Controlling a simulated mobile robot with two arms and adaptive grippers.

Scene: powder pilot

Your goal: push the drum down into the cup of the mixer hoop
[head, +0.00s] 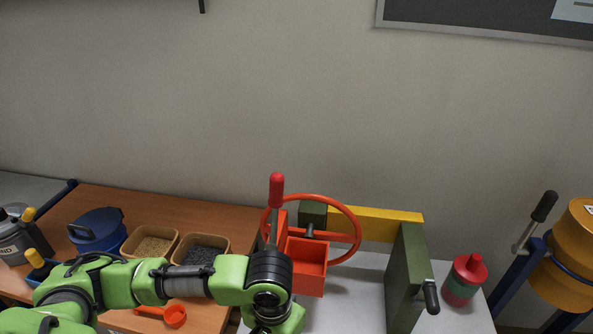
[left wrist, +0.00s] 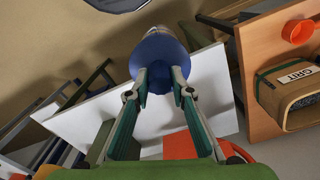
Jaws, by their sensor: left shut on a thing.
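My left gripper (left wrist: 163,82) is shut on a rounded blue drum (left wrist: 158,52), whose far end points away from me in the left wrist view. In the head view my left arm reaches in from the left over the white table's left part; its fingers and the drum are hidden there. The orange mixer hoop (head: 350,213) stands upright at the table's back, with an open orange box (head: 306,268) before it. I cannot tell which part is the cup, or whether the drum touches it. An orange piece (left wrist: 185,145) shows below the fingers. My right gripper is not in view.
A green stand (head: 405,275) with a yellow bar (head: 370,222) and a crank are beside the hoop. A red-capped bottle (head: 465,278) is to the right. A wooden table (head: 205,200) at left holds two bins and a blue lidded container (head: 97,232).

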